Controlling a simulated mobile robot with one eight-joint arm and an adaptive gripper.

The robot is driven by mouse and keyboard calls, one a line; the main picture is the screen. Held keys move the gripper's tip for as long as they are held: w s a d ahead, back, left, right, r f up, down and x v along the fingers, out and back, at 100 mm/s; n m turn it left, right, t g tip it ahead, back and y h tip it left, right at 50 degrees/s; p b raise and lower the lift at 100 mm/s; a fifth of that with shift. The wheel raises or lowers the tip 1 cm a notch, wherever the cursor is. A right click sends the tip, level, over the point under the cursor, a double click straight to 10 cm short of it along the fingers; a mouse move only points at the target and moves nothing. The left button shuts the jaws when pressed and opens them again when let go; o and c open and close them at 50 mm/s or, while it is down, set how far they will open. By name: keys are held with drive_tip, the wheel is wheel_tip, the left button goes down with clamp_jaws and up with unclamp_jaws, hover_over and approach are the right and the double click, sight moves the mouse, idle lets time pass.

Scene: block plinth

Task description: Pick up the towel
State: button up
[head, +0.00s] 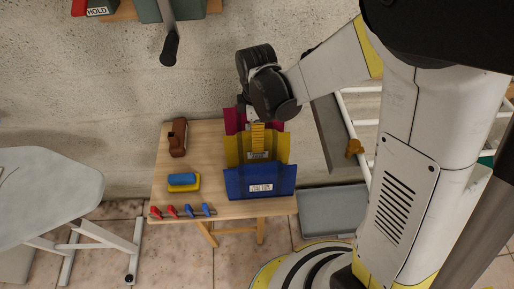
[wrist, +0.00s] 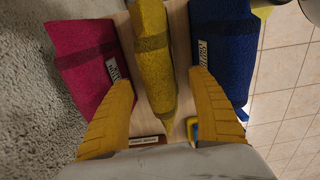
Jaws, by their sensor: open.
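Three folded towels with bands and white labels stand in a row on a small wooden table (head: 218,207). The magenta towel (head: 232,121) is at the back, the yellow towel (head: 234,151) is in the middle, and the blue towel (head: 262,183) is in front. My gripper (head: 258,143) is above the row. In the wrist view my open gripper (wrist: 161,78) has one yellow finger on each side of the yellow towel (wrist: 150,35). The magenta towel (wrist: 82,55) is left of it and the blue towel (wrist: 222,45) right. Whether the fingers touch any towel is unclear.
A brown object (head: 178,137), a blue and yellow sponge-like pair (head: 183,181) and several red and blue clips (head: 188,211) lie on the table's left part. An ironing board (head: 45,190) is at left, a grey tray (head: 335,200) at right. A wall stands behind.

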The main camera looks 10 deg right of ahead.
wheel_tip(320, 180, down, 3)
drive_tip(key=shift+w+d+f+b, duration=0.1)
drive_tip(key=shift+w+f+b, duration=0.05)
drive_tip(key=shift+b, duration=0.45)
drive_tip(key=c, duration=1.5)
